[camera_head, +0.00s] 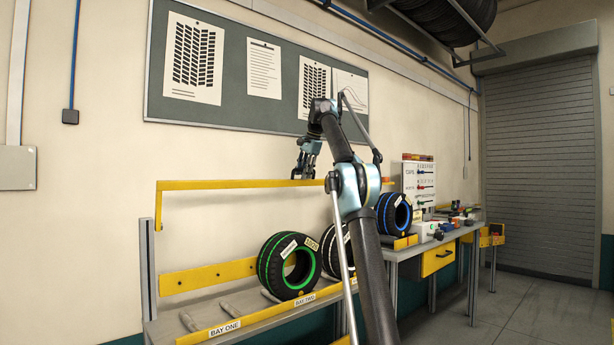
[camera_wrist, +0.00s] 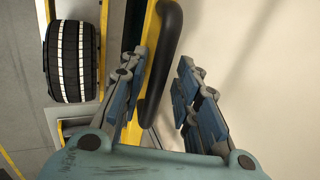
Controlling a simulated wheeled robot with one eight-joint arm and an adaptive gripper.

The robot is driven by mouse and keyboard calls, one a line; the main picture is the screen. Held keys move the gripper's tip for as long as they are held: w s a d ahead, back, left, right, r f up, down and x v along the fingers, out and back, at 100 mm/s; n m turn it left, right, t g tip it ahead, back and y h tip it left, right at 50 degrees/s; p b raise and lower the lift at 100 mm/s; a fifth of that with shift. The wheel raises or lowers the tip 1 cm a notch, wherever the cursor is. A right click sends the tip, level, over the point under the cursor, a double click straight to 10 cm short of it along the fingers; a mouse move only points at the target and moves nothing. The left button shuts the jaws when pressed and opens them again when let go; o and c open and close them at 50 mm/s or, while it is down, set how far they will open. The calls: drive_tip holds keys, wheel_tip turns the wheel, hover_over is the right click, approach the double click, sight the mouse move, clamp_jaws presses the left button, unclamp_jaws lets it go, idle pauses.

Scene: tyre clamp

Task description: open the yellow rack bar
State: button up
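The yellow rack bar (camera_head: 235,184) runs level across the front of the tyre rack in the head view, above the tyres. In the wrist view, the bar (camera_wrist: 150,25) carries a curved black handle (camera_wrist: 168,55). A gap shows between the handle and the right finger. Contact with the left finger cannot be told.
A green-striped tyre (camera_head: 289,266), a white-striped tyre (camera_head: 328,252) and a blue-striped tyre (camera_head: 393,214) stand on the rack. A workbench (camera_head: 437,258) with tools is to the right. A notice board (camera_head: 235,70) hangs on the wall behind.

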drive_tip(key=shift+s+r, duration=0.1)
drive_tip(key=shift+r, duration=0.05)
drive_tip(key=shift+d+r, duration=0.1)
drive_tip(key=shift+r, duration=0.2)
drive_tip(key=shift+s+d+r, duration=0.15)
drive_tip(key=shift+s+d, duration=0.1)
drive_tip(key=shift+s, duration=0.1)
drive_tip(key=s+d, duration=0.7)
drive_tip(key=s, duration=0.2)
idle(0.5)
